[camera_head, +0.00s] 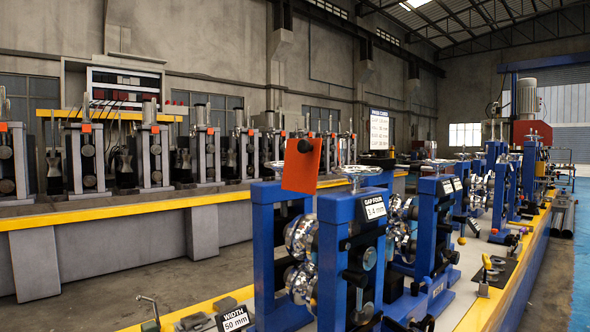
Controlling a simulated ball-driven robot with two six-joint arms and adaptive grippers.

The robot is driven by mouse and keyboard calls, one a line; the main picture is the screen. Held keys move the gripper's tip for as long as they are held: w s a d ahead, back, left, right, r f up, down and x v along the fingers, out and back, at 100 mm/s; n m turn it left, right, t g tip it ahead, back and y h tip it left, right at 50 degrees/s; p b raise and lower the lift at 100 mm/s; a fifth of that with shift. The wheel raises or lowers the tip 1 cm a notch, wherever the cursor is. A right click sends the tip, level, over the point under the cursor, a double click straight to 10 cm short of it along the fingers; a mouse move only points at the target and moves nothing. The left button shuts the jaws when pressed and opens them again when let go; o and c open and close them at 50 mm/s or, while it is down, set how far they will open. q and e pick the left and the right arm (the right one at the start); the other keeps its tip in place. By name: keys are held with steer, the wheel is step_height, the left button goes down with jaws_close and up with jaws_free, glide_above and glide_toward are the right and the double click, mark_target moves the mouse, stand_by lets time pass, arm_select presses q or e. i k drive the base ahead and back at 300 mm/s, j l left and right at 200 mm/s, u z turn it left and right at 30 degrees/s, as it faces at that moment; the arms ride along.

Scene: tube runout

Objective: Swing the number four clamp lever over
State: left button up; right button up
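A blue roll stand (338,250) stands front and centre, with a plate (373,208) reading "GAP FOUR 3.4 mm". Shiny metal rolls (301,240) sit between its blue posts. A handwheel (357,170) is on top. Black knobbed parts (356,278) show on its right post; I cannot tell whether one is the number four clamp lever. An orange tag (302,165) with a black knob (305,145) at its top covers part of the view above the stand. A thin metal handle (148,303) stands at the lower left. Neither gripper is in view.
A plate (235,319) reads "WIDTH 50 mm" at the bottom. More blue stands (435,225) run back to the right along the yellow-edged bed (535,250). A grey machine line (120,215) stands behind, across a bare floor aisle (200,265).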

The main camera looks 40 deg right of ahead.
mark_target(359, 279)
steer(key=l+z, duration=0.1)
steer(key=z, duration=0.8)
steer(key=l+z, duration=0.15)
steer(key=z, duration=0.3)
